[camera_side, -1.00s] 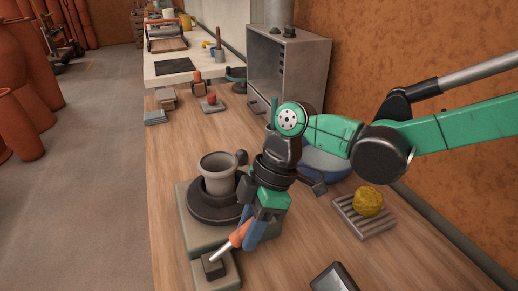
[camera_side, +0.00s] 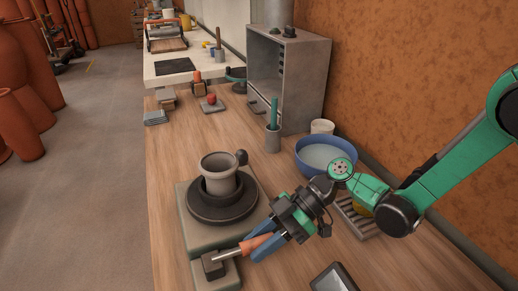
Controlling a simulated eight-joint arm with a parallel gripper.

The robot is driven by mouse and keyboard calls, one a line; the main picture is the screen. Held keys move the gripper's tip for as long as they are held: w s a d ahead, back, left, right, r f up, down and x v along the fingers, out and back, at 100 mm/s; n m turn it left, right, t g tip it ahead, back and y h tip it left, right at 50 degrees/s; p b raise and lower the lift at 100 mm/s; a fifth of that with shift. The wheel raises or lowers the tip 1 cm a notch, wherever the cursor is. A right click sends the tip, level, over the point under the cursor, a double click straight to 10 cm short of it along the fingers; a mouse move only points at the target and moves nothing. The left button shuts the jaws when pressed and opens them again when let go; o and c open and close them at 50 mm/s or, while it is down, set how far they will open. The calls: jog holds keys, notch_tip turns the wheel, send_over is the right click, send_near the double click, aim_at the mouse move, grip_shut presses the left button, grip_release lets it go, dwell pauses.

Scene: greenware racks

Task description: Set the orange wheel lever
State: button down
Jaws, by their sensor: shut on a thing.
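The orange wheel lever (camera_side: 255,242) has an orange grip on a metal rod. The rod runs left into a dark block on the wheel's grey base (camera_side: 228,277). The lever now lies nearly flat, pointing right and slightly up in the picture. My gripper (camera_side: 260,246) is shut on the orange grip, with blue fingers on both sides of it. The dark round wheel head (camera_side: 243,207) stands just behind, carrying a grey pot (camera_side: 219,172).
A blue bowl (camera_side: 325,157) of water stands behind my gripper. A ribbed tray (camera_side: 371,228) with a yellow sponge, partly hidden by my arm, is at the right. A dark tablet-like object (camera_side: 333,279) lies at the front.

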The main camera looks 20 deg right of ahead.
jog(key=shift+f, duration=0.1)
dwell(0.3)
jog(key=c, duration=0.6)
grip_release()
jog(key=shift+v, duration=4)
jog(key=s+d+r+m+t+h, duration=0.1)
jog(key=d+r+m+t+h, duration=0.2)
jog(key=d+m+h, duration=0.3)
jog(key=s+d+r+m+t+h, duration=0.2)
jog(key=d+m+t+h, duration=0.3)
jog(key=d+m, duration=0.4)
jog(key=shift+r+m+h, duration=0.6)
jog(key=shift+r+m, duration=0.2)
